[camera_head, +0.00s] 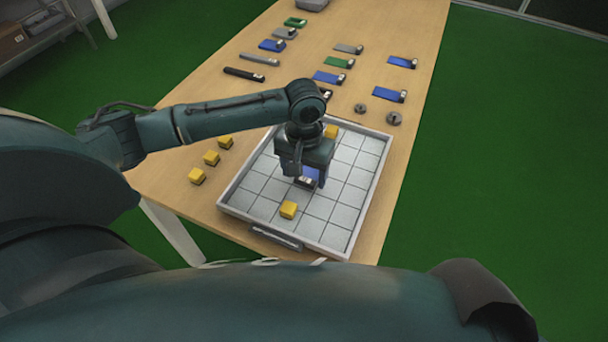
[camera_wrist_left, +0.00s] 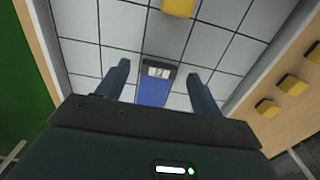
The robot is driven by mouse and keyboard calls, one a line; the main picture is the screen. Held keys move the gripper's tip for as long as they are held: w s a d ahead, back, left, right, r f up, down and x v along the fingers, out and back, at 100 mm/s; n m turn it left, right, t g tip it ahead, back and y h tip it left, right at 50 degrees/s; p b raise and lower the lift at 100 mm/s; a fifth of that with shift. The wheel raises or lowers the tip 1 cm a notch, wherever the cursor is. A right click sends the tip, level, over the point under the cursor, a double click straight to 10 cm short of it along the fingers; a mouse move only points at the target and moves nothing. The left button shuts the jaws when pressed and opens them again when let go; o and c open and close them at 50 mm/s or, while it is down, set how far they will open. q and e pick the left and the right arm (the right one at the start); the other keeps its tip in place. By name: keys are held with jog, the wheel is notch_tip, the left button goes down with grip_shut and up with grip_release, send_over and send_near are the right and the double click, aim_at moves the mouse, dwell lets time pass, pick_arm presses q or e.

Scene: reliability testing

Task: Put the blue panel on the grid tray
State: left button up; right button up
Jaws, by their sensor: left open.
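The blue panel (camera_head: 312,172) has a dark, white-marked end and appears to lie on the white grid tray (camera_head: 345,216), partly hidden under my left gripper (camera_head: 308,180). In the left wrist view the panel (camera_wrist_left: 154,92) lies between the two spread fingers of the left gripper (camera_wrist_left: 159,73), with gaps on both sides. The gripper is open and points down over the tray's middle. The panel's near part is hidden by the gripper body in that view. My right gripper is not in view.
Yellow cubes sit on the tray, one near (camera_head: 288,209) and one far (camera_head: 331,131). Several yellow cubes (camera_head: 211,157) stand on the table left of it. Other panels, blue (camera_head: 328,77), green and grey, lie beyond, with two small round grey pieces (camera_head: 394,118).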

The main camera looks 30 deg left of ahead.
pick_arm(q)
notch_tip(320, 180, up, 10)
jog(key=shift+r+p, duration=0.25)
jog(key=shift+p, duration=0.15)
dwell(0.3)
